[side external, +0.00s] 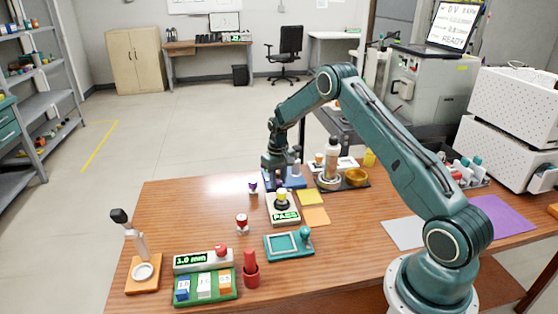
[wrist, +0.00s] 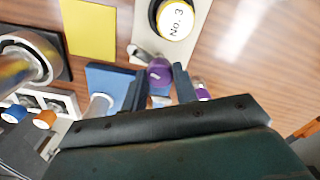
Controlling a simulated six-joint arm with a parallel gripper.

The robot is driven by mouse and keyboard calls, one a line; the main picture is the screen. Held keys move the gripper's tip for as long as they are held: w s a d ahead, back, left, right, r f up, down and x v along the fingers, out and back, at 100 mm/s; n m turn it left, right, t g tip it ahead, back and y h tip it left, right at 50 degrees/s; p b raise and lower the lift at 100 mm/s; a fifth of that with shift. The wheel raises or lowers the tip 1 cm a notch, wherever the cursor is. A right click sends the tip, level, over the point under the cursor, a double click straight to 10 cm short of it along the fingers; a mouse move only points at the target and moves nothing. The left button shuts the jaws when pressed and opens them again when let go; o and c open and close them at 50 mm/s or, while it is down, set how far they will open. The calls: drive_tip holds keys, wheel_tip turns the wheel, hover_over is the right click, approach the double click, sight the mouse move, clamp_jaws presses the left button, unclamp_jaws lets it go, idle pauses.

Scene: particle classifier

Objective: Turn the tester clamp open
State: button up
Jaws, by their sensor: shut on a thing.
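My gripper (side external: 275,177) points down at the left part of a blue base (side external: 295,181) in the side external view. In the wrist view, its two fingers (wrist: 162,92) are shut around a purple round-topped piece (wrist: 160,72) with a small pale mark. The blue base (wrist: 103,75) lies beside the fingers and carries a pale post (wrist: 100,105). I cannot tell whether the purple piece is the clamp's handle; the fingers hide its lower part. A pale tester (side external: 283,212) stands in front, its screen reading PASS. A yellow-topped piece (side external: 282,197) marked "No. 3" sits on it.
A separate purple-topped piece (side external: 253,187) stands left of the gripper. A bottle (side external: 331,160) and an amber dish (side external: 356,177) stand on a dark tray at the right. Yellow and orange sheets (side external: 314,215) lie right of the tester.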

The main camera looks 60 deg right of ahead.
sight(278, 181)
drive_tip(key=n, duration=0.3)
drive_tip(key=shift+n, duration=0.3)
idle(0.4)
drive_tip(key=o, duration=1)
wheel_tip(278, 181, up, 14)
drive_tip(key=shift+f, duration=0.1)
idle(0.4)
